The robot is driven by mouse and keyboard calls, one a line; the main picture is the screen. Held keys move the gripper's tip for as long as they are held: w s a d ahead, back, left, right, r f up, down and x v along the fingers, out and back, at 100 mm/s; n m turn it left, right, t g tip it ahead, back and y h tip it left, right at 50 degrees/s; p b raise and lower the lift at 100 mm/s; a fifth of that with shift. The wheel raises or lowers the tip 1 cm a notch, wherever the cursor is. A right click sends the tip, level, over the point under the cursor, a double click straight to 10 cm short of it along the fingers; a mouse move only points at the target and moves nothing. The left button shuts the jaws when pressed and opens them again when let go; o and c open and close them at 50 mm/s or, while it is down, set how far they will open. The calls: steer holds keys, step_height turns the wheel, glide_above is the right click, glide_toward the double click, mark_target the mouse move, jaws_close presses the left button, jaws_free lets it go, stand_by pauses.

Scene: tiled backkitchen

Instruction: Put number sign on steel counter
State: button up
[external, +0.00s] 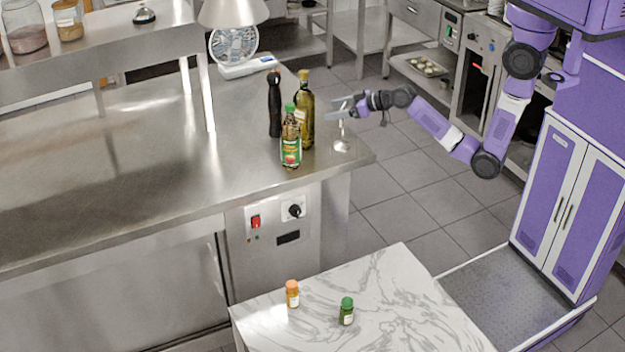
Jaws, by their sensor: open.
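The steel counter (110,190) fills the left and middle of the external view. A small silvery stand with a thin stem and round base (342,146), which looks like the number sign, stands upright at the counter's right corner. Its top is partly hidden by my gripper, and no number can be read. My gripper (335,109) is open, reaching in from the right at the top of the stand. It is too small to tell whether the fingers touch it.
A dark pepper mill (274,105), an oil bottle (305,115) and a green-capped bottle (291,140) stand just left of my gripper. A marble table (385,315) with two small jars is in front. The counter's left is clear.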

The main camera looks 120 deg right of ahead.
steer(key=b+v, duration=0.2)
steer(key=v, duration=1)
steer(key=w+a+f+n+t+y, duration=0.15)
steer(key=a+f, duration=0.25)
steer(key=a, duration=0.6)
steer(key=a+f+n+t+y, duration=0.15)
steer(key=a+f, duration=0.25)
steer(key=a, duration=0.7)
steer(key=s+a+r+n+t+y, duration=0.1)
steer(key=s+a+n+y, duration=0.2)
steer(key=s+a, duration=0.3)
steer(key=s+a+r+n+t+y, duration=0.1)
steer(key=s+a+n+y, duration=0.2)
steer(key=s+a, duration=0.3)
steer(key=a, duration=0.5)
steer(key=shift+a+r+y, duration=0.2)
steer(key=shift+a+y, duration=0.05)
steer(key=shift+y, duration=0.05)
steer(key=shift+s+f, duration=0.1)
steer(key=shift+f+b, duration=0.75)
steer(key=shift+f, duration=0.05)
steer(key=shift+c, duration=1.1)
steer(key=shift+r, duration=0.15)
steer(key=shift+c, duration=0.4)
